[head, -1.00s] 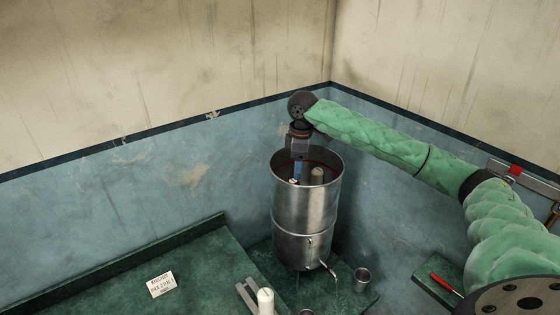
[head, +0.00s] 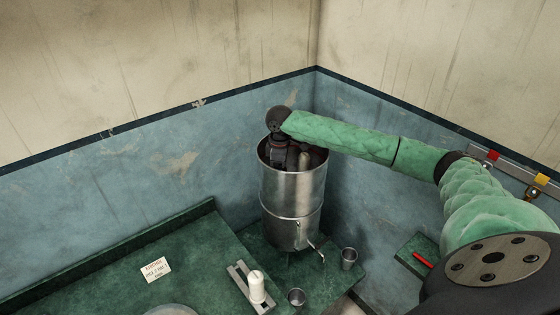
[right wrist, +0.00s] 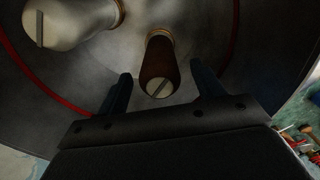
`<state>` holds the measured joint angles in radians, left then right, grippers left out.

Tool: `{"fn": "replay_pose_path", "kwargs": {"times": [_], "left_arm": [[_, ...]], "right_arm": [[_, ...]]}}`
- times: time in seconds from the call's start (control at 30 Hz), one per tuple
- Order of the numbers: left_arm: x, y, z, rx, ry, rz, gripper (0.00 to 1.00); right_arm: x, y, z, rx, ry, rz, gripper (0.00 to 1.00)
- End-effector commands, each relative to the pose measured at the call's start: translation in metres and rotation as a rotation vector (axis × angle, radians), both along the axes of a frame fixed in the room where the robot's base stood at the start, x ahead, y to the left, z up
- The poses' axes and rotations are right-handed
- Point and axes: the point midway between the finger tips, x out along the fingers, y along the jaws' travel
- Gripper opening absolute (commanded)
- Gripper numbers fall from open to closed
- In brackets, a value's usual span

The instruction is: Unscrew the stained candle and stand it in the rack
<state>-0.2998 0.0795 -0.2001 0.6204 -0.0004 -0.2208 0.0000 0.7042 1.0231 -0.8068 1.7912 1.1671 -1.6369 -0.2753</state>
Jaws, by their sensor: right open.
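The stained candle (right wrist: 157,65) is a dark brown cylinder with a pale, slotted end, seated in a brass-coloured collar inside the steel vessel (head: 290,205). A cleaner, pale candle (right wrist: 72,20) is to its left in the right wrist view. My right gripper (right wrist: 160,84) is open, its two dark fingers on either side of the stained candle's slotted end, with gaps visible. In the head view its fingertips are hidden inside the vessel. The metal rack (head: 237,273) is on the green bench, with a white candle (head: 257,287) upright at it. My left gripper is out of view.
The vessel's rim and wall closely surround my right gripper. A red hose or wire (right wrist: 40,84) curves along the inside. Metal cups (head: 349,258) and a small sign (head: 155,270) are on the bench. The bench left of the rack is mostly clear.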

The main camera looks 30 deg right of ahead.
Motion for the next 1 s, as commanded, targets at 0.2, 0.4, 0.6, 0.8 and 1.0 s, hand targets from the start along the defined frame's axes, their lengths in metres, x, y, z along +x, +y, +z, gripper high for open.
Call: {"fn": "replay_pose_path", "kwargs": {"times": [0.2, 0.4, 0.6, 0.8, 1.0], "left_arm": [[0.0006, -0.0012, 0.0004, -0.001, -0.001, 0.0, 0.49], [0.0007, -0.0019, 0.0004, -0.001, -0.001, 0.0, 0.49], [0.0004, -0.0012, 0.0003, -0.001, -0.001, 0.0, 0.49], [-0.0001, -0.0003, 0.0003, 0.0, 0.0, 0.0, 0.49], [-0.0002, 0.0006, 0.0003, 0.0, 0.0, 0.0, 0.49]], "right_arm": [[0.0001, -0.0001, -0.0015, 0.001, -0.001, 0.0, 0.68], [0.0001, -0.0001, -0.0012, 0.001, -0.001, 0.0, 0.4], [0.0001, -0.0002, -0.0009, 0.001, -0.001, 0.0, 0.3], [0.0002, -0.0003, -0.0007, 0.0, -0.001, 0.028, 0.18], [0.0003, -0.0004, -0.0004, 0.0, -0.001, 0.215, 0.18]]}}
